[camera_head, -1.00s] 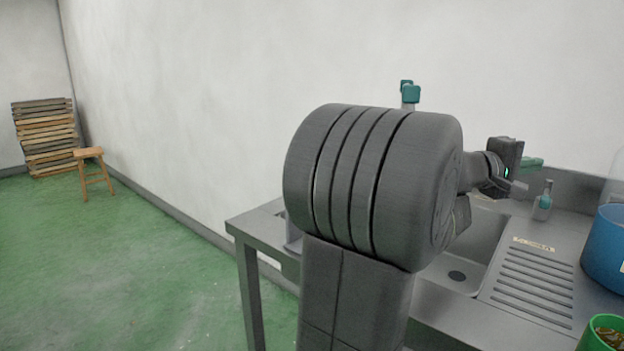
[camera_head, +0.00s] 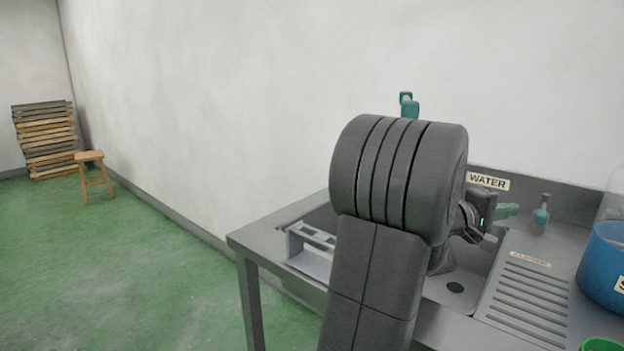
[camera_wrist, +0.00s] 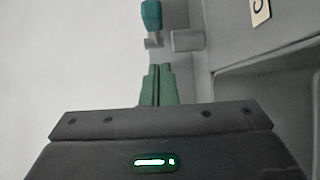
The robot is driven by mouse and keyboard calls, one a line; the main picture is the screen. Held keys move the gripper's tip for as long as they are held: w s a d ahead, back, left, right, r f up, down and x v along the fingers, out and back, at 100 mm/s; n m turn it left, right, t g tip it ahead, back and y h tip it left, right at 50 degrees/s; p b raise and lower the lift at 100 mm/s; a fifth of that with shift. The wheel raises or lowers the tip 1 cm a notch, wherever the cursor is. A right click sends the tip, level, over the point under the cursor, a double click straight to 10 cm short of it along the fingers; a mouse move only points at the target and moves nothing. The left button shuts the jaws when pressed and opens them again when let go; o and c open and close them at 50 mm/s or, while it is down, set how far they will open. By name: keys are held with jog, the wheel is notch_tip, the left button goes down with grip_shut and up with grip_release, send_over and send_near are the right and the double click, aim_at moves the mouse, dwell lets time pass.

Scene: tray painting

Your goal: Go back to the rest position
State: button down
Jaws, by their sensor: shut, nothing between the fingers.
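My gripper (camera_head: 507,210) shows in the head view to the right of my own arm, over the back of the steel sink unit. Its green fingers are shut with nothing between them. In the wrist view the two green fingers of my gripper (camera_wrist: 158,84) lie side by side, pointing up the picture. A teal tap part (camera_wrist: 151,14) is beyond them, apart from the fingertips. My arm hides part of the sink in the head view.
The steel sink unit (camera_head: 262,232) has a ribbed drainboard (camera_head: 533,300) and a "WATER" label (camera_head: 488,181). A grey rack (camera_head: 294,243) sits left. A stool (camera_head: 90,157) and stacked wood (camera_head: 45,140) stand far left.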

jog(key=w+a+m+g+p, duration=0.3)
jog(key=w+g+p, duration=0.1)
jog(key=w+p, duration=0.3)
jog(key=shift+a+g+h+p, duration=0.25)
jog(key=shift+g+h+p, duration=0.05)
jog(key=shift+g, duration=0.1)
dwell(0.3)
jog(key=shift+w, duration=0.1)
